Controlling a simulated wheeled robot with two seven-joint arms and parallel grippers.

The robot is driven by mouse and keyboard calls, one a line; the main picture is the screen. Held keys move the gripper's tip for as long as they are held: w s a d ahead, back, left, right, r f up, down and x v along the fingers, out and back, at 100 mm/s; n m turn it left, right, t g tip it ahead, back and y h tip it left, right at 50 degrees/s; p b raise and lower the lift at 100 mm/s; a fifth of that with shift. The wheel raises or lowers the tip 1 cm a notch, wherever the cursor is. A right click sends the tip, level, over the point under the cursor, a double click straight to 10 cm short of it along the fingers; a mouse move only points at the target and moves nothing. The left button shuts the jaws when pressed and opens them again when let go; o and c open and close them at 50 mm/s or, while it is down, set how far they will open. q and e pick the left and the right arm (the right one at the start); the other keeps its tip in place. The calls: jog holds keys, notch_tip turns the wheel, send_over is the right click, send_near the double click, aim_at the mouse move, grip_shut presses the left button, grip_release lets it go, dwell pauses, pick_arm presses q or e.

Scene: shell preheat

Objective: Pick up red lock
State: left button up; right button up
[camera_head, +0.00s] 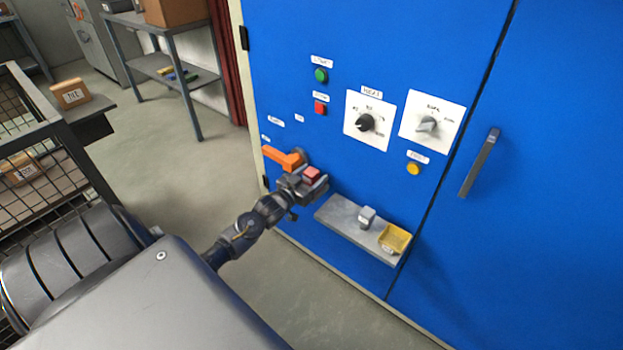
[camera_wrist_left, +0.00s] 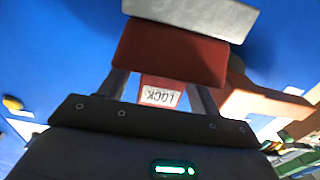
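The red lock (camera_head: 312,173) sits at the fingertips of my left gripper (camera_head: 306,184), in front of the blue cabinet and above its small shelf. In the left wrist view the red lock (camera_wrist_left: 170,54) fills the space at the fingertips, with a white label reading LOCK. A grey bar (camera_wrist_left: 195,14) shows at its far end. My left gripper (camera_wrist_left: 160,95) appears shut on the lock, a finger on each side. An orange handle (camera_head: 283,157) on the cabinet is close beside the gripper. My right gripper is not in view.
Knobs, buttons and a door handle (camera_head: 479,163) stick out from the blue cabinet (camera_head: 560,200). A wire cart (camera_head: 50,140) stands at the left. Floor between is clear.

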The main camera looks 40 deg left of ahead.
pick_arm(q)
jog(key=c, duration=0.9)
jog(key=shift+c, duration=0.7)
jog(key=shift+r, duration=0.15)
